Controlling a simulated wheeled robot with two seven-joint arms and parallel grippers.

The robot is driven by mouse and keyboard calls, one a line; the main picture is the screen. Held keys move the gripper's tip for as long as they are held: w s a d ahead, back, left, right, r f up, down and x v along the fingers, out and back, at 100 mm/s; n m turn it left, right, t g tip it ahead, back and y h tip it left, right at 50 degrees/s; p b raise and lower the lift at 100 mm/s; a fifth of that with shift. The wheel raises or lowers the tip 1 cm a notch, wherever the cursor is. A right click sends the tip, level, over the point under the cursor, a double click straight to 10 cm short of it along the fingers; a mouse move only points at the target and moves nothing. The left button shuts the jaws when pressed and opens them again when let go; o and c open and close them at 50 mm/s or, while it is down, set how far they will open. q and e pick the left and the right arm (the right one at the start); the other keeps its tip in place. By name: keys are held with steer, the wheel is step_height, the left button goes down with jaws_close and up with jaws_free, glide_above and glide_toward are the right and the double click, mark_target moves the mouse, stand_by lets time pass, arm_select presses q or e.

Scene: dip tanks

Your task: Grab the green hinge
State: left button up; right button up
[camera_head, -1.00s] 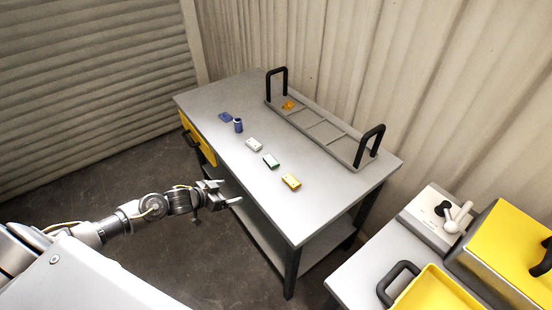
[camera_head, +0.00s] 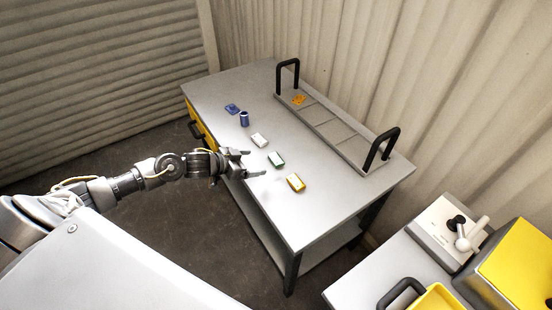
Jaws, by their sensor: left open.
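The green hinge (camera_head: 276,159) is a small block with a pale top. It lies on the grey table (camera_head: 330,205) between a white hinge-like block (camera_head: 259,140) and a yellow one (camera_head: 296,183). My left gripper (camera_head: 256,164) is open and empty at the table's near left edge. Its fingers point right, toward the green hinge, with a small gap between them and it. My right gripper is not in view.
A blue cylinder (camera_head: 244,119) and a flat blue piece (camera_head: 232,109) lie farther back. A rack (camera_head: 345,150) with black handles and an orange piece (camera_head: 298,100) stands along the back. A second bench with yellow tanks (camera_head: 515,265) is at lower right.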

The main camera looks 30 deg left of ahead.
mark_target(276, 158)
arm_select(q)
steer(key=x, duration=0.3)
steer(key=shift+w+r, duration=0.1)
steer(key=shift+r, duration=0.05)
steer(key=shift+w+d+f, duration=0.2)
steer(key=shift+w, duration=0.05)
steer(key=shift+w+d+p, duration=0.2)
steer(key=shift+w+p, duration=0.1)
steer(key=shift+p, duration=0.05)
steer(key=x, duration=0.1)
steer(key=p+x, duration=0.1)
steer(key=x, duration=0.1)
steer(key=shift+w+d+r, duration=0.2)
steer(key=shift+w+d, duration=0.1)
steer(key=shift+w, duration=0.05)
steer(key=shift+w+d+f, duration=0.15)
steer(key=shift+w+f, duration=0.1)
steer(key=shift+w, duration=0.05)
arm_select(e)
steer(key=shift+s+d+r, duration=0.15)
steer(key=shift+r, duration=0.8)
arm_select(q)
steer(key=c, duration=1.2)
